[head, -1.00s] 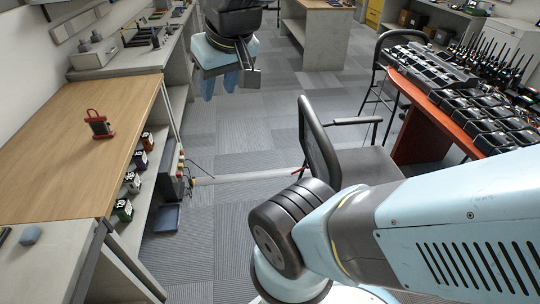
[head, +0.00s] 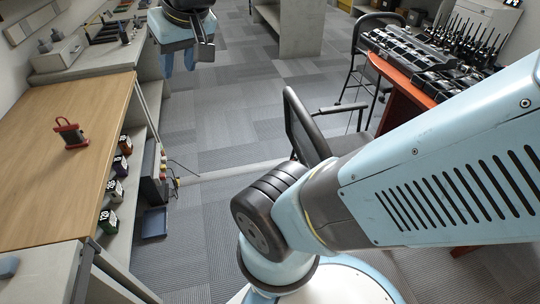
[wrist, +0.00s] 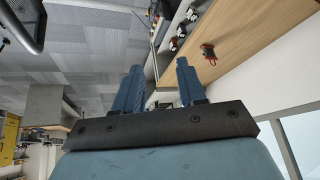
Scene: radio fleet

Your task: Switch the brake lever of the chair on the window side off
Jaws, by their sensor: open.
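A black chair (head: 308,128) with an armrest stands in mid-floor in the head view; my arm hides its seat and lower part. A second dark chair (head: 383,28) stands behind it by the orange-edged table. I cannot tell from the frames which chair is on the window side, and no brake lever can be made out on either. My gripper (head: 179,60) is at the top left of the head view, past the wooden table and apart from both chairs. In the wrist view its blue fingers (wrist: 158,84) are apart with nothing between them. A dark chair frame (wrist: 38,28) shows at that view's upper left.
A wooden table (head: 55,185) holding a red-handled device (head: 70,133) lines the left, with several labelled items on a shelf beneath. An orange-edged table (head: 400,80) with rows of radios stands right. Grey carpet (head: 235,100) between is free, apart from a floor strip and cable.

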